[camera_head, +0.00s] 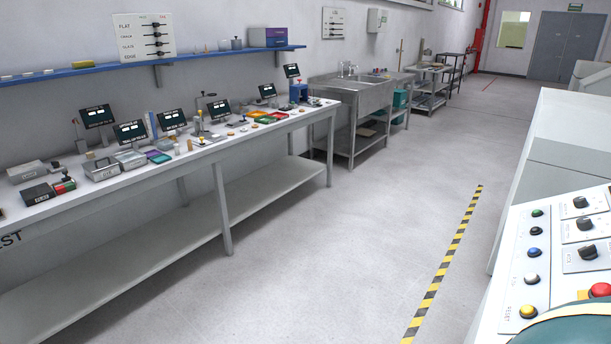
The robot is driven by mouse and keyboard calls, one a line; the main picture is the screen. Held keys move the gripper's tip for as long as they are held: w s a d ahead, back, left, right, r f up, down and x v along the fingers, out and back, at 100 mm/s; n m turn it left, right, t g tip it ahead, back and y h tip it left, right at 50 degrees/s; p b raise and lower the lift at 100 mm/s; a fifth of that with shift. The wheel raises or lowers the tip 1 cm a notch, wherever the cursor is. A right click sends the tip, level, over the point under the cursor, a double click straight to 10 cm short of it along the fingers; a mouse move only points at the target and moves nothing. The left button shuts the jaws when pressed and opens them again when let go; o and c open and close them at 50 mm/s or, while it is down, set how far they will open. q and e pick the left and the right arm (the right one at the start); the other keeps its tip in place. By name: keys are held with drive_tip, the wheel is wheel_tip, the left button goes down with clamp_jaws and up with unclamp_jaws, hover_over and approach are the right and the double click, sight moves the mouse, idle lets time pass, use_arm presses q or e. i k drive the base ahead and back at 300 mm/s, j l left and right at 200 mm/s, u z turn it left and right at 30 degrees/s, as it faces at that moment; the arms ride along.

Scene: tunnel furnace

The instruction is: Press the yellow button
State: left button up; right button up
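A yellow button (528,312) sits at the near end of a column of small round buttons on the white control panel (509,275) at the lower right. Lettering beside it seems to read RESET. Above it in the column are a white button (531,279), a blue button (533,252), a black button (535,231) and a green button (537,212). A large red button (600,290) sits to its right. A dark teal rounded shape (570,326) at the bottom right edge lies close to the yellow button and hides part of the panel. Neither gripper is in view.
Black rotary knobs (585,223) line the panel's right side. A long white workbench (262,134) with instruments stands along the left wall below a blue shelf (200,54). A steel sink (360,95) stands beyond it. The grey floor between is clear, with a yellow-black stripe (448,258).

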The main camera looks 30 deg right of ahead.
sight(527, 309)
drive_tip(key=i+z, duration=0.2)
drive_tip(key=i, duration=0.3)
drive_tip(key=i+j+z, duration=0.2)
drive_tip(key=i, duration=0.25)
drive_tip(key=i+z, duration=0.2)
drive_tip(key=i, duration=0.3)
drive_tip(key=i+z, duration=0.35)
drive_tip(key=i, duration=0.35)
drive_tip(key=i+z, duration=0.35)
drive_tip(key=i, duration=0.4)
drive_tip(key=i+z, duration=0.2)
drive_tip(key=z, duration=0.25)
drive_tip(key=i+j+z, duration=0.1)
drive_tip(key=z, duration=0.35)
drive_tip(key=i+j+z, duration=0.2)
drive_tip(key=z, duration=2.85)
